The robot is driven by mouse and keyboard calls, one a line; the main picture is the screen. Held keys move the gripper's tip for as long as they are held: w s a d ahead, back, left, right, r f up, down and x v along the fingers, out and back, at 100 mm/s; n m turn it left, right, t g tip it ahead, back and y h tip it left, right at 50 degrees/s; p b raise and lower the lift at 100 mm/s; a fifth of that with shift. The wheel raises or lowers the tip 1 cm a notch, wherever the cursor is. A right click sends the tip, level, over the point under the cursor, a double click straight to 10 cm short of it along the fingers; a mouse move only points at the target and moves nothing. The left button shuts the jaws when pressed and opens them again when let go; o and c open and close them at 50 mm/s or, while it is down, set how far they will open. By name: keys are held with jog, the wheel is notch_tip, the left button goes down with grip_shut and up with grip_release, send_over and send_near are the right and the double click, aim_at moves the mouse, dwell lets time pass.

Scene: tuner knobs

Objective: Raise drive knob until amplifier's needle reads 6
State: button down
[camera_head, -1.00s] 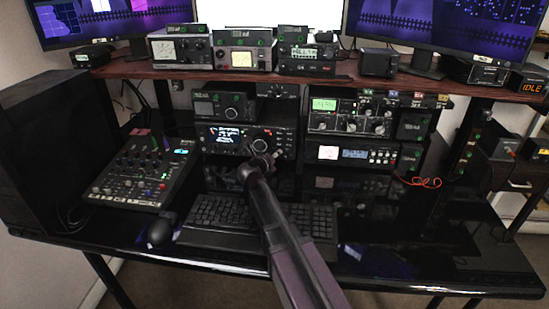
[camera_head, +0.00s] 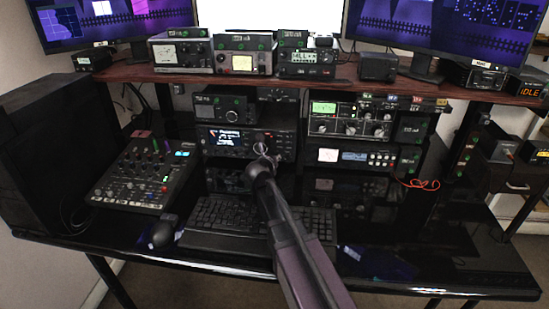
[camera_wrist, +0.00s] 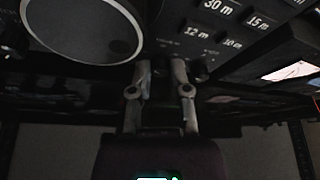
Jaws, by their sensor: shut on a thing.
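The transceiver (camera_head: 228,138) with a lit display stands mid-rack in the head view. My gripper (camera_head: 262,150) is at its front, right of the display. In the wrist view, my gripper (camera_wrist: 161,66) has its two fingers up against the lower edge of the radio's panel. It is shut on a small knob that the fingertips hide; I take it for the drive knob, but no label is readable. The large tuning dial (camera_wrist: 82,28) is to its upper left. A unit with a pale meter (camera_head: 327,155), probably the amplifier, sits to the right; its needle is too small to read.
Band buttons (camera_wrist: 218,7) and another small knob (camera_wrist: 198,70) are close to the fingers. A keyboard (camera_head: 215,222) lies under my arm. A mixer (camera_head: 140,180) and a mouse (camera_head: 162,230) are on the left. Bare desk (camera_head: 440,262) shows at the right.

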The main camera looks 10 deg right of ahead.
dwell(0.3)
jog(key=c, duration=0.6)
grip_release()
jog(key=shift+s, duration=0.1)
